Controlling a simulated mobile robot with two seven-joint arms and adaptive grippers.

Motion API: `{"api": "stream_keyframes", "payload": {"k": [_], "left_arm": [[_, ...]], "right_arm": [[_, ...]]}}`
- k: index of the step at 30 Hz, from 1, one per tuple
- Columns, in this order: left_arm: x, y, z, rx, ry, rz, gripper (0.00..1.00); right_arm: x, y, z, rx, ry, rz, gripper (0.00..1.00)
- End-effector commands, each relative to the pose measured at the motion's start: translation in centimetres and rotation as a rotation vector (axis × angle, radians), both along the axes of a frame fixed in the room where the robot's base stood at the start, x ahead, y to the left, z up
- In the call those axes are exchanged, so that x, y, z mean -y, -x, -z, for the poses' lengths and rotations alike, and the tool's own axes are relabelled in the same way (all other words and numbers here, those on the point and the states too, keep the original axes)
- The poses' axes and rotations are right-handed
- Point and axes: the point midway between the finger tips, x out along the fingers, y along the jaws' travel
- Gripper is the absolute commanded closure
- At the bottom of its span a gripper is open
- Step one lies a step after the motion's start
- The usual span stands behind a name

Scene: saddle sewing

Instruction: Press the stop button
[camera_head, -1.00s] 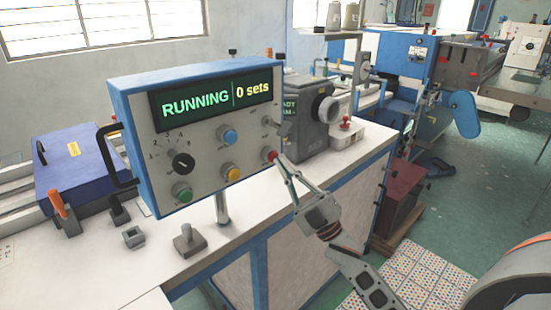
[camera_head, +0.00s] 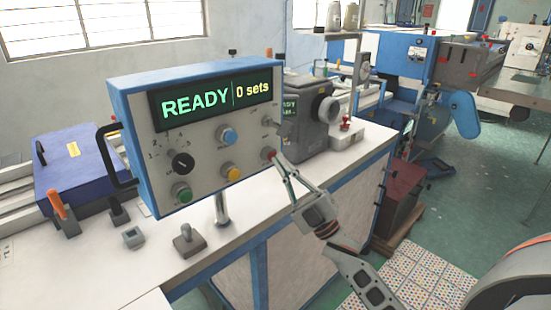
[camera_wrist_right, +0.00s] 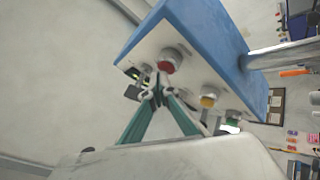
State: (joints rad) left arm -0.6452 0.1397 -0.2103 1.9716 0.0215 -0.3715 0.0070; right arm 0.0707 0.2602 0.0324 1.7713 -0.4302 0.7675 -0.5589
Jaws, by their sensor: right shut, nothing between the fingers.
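The control panel (camera_head: 200,148) is a blue-edged box with a grey face, standing above the white bench. Its display (camera_head: 212,101) reads "READY" and "0 sets". The red stop button (camera_head: 269,154) is at the lower right of the face; it also shows in the right wrist view (camera_wrist_right: 168,62). My right gripper (camera_head: 277,160) is shut and empty, its fingertips at the red button. In the right wrist view the fingertips (camera_wrist_right: 157,93) are just below the red button; I cannot tell whether they touch it. My left gripper is not in view.
Green (camera_head: 183,194), yellow (camera_head: 231,172) and blue (camera_head: 227,135) buttons and a black knob (camera_head: 182,163) are on the same face. A grey machine (camera_head: 307,114) stands right behind the panel. The bench's front (camera_head: 190,268) has small metal fittings.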

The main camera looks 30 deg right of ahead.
Motion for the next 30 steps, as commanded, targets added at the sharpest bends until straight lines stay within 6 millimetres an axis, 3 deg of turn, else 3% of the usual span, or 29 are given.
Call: {"api": "stream_keyframes", "payload": {"k": [15, 25, 30], "left_arm": [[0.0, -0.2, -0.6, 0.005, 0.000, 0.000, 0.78], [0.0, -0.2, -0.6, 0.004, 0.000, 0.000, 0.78], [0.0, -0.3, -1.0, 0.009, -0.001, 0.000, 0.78]], "right_arm": [[0.4, 1.8, 0.0, -0.001, 0.001, 0.001, 1.00], [0.5, 1.9, 0.0, 0.000, 0.000, 0.000, 1.00], [0.8, 3.1, 0.0, -0.001, 0.000, 0.000, 1.00]]}}
